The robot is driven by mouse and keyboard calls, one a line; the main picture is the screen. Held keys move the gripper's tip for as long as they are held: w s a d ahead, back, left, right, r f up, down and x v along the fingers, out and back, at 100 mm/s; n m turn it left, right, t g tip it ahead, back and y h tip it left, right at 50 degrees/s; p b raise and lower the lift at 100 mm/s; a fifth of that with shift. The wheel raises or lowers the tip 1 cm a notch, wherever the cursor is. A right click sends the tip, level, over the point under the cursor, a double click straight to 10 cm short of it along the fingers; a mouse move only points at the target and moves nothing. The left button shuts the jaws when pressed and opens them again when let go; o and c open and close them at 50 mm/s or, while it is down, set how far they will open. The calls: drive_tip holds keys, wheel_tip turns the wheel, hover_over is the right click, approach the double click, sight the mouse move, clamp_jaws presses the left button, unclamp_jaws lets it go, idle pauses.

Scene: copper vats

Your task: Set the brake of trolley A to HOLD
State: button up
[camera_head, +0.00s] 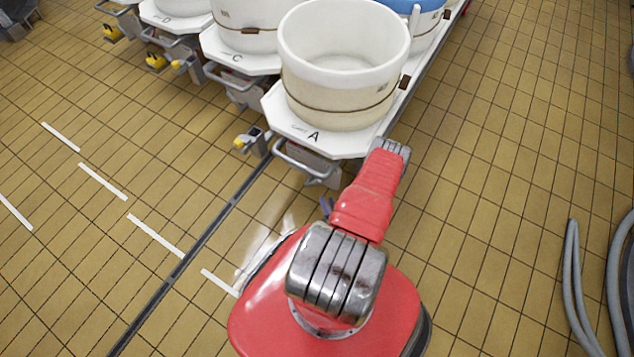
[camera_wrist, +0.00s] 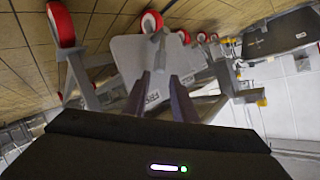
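Trolley A (camera_head: 313,137) has a white platform marked A and stands at the upper middle in the head view. A white tub (camera_head: 340,85) with a brown band stands on it. A yellow-tipped lever part (camera_head: 242,143) sticks out at its front left corner, and a metal loop handle (camera_head: 305,160) is at its front. In the wrist view, a grey plate (camera_wrist: 138,55) with small, partly legible lettering lies beyond my gripper (camera_wrist: 160,76). The two dark fingers are apart with nothing clearly held between them. The brake setting cannot be read.
Trolley C (camera_head: 238,58) and trolley D (camera_head: 168,22) stand to the left with similar yellow parts. A floor rail (camera_head: 190,255) runs to trolley A. Red wheels (camera_wrist: 152,21) show in the wrist view. Grey hoses (camera_head: 575,285) lie at right; the tiled floor between is clear.

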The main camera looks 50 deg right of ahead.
sight(317, 181)
drive_tip(key=shift+w+d, duration=0.1)
drive_tip(key=x, duration=1.3)
drive_tip(key=shift+w+d+f, duration=0.1)
drive_tip(key=shift+w+f, duration=0.1)
drive_tip(key=shift+f, duration=0.05)
drive_tip(key=shift+c, duration=0.5)
clamp_jaws()
